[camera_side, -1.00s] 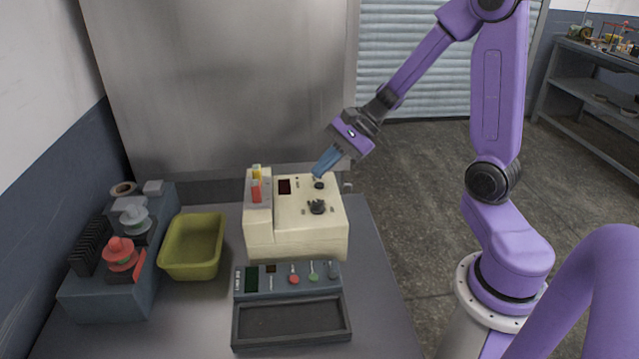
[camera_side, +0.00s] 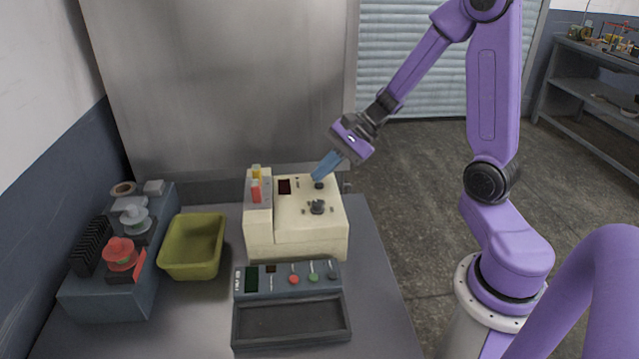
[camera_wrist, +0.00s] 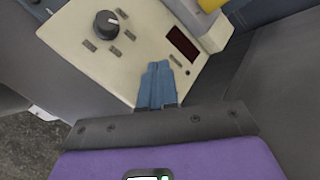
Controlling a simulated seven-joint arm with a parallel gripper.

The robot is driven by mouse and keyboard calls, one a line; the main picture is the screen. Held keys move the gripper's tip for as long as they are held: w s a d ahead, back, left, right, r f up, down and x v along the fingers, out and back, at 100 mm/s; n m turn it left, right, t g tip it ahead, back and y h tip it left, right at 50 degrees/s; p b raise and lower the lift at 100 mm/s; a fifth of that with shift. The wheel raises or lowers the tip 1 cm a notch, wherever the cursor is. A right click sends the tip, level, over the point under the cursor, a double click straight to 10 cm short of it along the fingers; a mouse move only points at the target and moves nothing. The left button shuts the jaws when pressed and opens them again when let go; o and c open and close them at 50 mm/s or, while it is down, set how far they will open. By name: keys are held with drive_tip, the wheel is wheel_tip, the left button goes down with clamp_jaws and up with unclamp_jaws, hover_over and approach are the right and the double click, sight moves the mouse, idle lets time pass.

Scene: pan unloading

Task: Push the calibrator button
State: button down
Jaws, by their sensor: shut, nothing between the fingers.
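The calibrator, a cream box (camera_side: 297,240), stands on the table with a small dark display, a black knob (camera_side: 317,207) and a black button (camera_side: 319,184) on its top. My gripper (camera_side: 316,178) is shut and empty, its blue fingertips at or just over the button. In the wrist view the shut blue fingers (camera_wrist: 156,66) lie over the calibrator's panel (camera_wrist: 130,75), and the button is hidden behind them. The knob (camera_wrist: 107,24) and the dark display (camera_wrist: 182,43) show there beyond the fingers. I cannot tell whether the fingertips press the button.
Red and yellow pieces (camera_side: 256,185) stand at the calibrator's left side. A scale with a dark tray (camera_side: 290,345) is in front. A yellow-green bin (camera_side: 193,270) and a grey rack with spools (camera_side: 110,300) are at left. The table's right strip is clear.

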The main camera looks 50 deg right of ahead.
sight(324, 184)
drive_tip(key=shift+f, duration=0.4)
idle(0.3)
drive_tip(key=shift+r, duration=0.95)
drive_tip(key=shift+r, duration=3)
